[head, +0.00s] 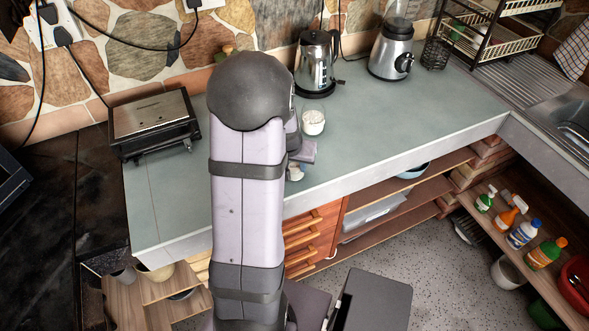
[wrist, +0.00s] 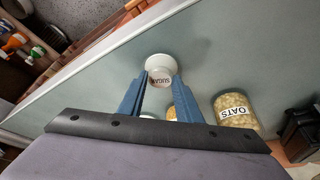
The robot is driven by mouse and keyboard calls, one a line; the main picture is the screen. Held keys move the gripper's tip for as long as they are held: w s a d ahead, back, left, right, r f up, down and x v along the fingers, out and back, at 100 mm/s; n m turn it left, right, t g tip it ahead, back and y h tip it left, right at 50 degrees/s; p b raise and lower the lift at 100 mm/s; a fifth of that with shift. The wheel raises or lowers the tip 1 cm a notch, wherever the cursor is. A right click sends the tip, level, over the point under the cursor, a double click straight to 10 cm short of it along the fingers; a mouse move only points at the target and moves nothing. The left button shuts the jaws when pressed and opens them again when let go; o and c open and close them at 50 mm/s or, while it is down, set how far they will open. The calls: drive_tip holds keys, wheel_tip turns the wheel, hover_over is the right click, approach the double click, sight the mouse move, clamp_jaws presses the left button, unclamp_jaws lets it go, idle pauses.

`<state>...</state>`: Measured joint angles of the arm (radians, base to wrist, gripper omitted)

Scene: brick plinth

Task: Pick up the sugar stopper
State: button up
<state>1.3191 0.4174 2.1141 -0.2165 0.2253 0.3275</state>
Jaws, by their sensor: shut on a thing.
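The sugar stopper (wrist: 160,62) looks like a pale, round piece between my fingertips in the wrist view. A label reading SUGAR, turned upside down, shows just below its rim. My gripper (wrist: 160,80) is shut on it, with one blue finger at each side. I cannot tell whether it touches a jar or the counter beneath. In the head view a small whitish piece (head: 295,173) shows below my gripper, near the counter's front edge. My arm hides most of the gripper there.
A jar with white contents (head: 313,121) stands close behind my gripper. An OATS jar (wrist: 235,112) stands to the right in the wrist view, and an orange-toned jar (wrist: 171,113) shows between the fingers. A kettle (head: 317,62) and blender (head: 391,50) stand behind. The counter's right is clear.

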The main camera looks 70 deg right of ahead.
sight(294, 168)
drive_tip(key=shift+r, duration=0.1)
wheel_tip(294, 168, up, 10)
drive_tip(key=b, duration=0.2)
drive_tip(key=d+r+p, duration=0.3)
drive_tip(key=d+p, duration=0.3)
drive_tip(key=d, duration=0.4)
drive_tip(key=w+d+r+p, duration=0.1)
drive_tip(key=d+r+p, duration=0.3)
drive_tip(key=d, duration=0.6)
drive_tip(key=p, duration=0.2)
drive_tip(key=shift+r+p, duration=0.3)
drive_tip(key=shift+p, duration=0.05)
drive_tip(key=shift+f, duration=0.25)
wheel_tip(294, 168, down, 6)
drive_tip(key=b, duration=0.4)
drive_tip(key=shift+b, duration=0.4)
drive_tip(key=shift+f+p, duration=0.15)
drive_tip(key=shift+p, duration=0.15)
idle(2.0)
